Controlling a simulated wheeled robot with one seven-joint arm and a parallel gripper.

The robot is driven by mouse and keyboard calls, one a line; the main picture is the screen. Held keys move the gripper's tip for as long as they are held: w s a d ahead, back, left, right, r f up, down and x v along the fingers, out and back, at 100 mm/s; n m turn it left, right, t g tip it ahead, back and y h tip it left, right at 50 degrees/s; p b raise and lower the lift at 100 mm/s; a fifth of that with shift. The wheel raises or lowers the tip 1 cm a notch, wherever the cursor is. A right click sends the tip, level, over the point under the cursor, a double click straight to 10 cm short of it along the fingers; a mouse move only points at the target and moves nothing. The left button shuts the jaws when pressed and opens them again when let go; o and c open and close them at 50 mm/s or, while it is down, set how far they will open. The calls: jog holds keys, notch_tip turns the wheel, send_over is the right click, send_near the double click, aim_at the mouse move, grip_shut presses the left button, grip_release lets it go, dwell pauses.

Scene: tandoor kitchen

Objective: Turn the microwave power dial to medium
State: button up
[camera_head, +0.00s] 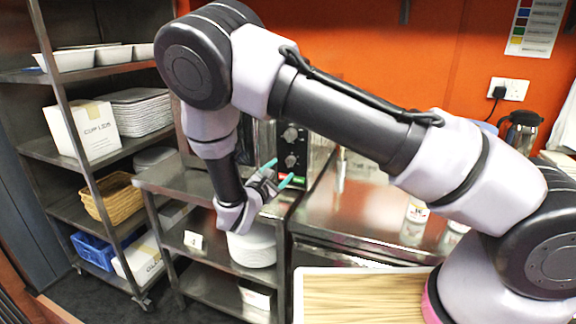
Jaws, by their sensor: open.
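The microwave's black control panel (292,150) stands on the steel shelf unit, largely hidden behind my arm. It carries an upper dial (290,134) and a lower dial (291,161), both round and grey. Small green and red marks sit below them. Which dial sets power, and where each points, is too small to tell. My gripper (278,171) has teal fingertips, is open and empty, and is just left of and below the lower dial in the picture. Whether a fingertip touches the panel cannot be told.
Stacked white plates (252,248) sit on the shelf below. A rack with a cup-lids box (82,131) and wicker basket (113,198) stands left. A tray (305,300) is in front.

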aim_at(288, 164)
jog(key=shift+x, duration=2.7)
grip_shut()
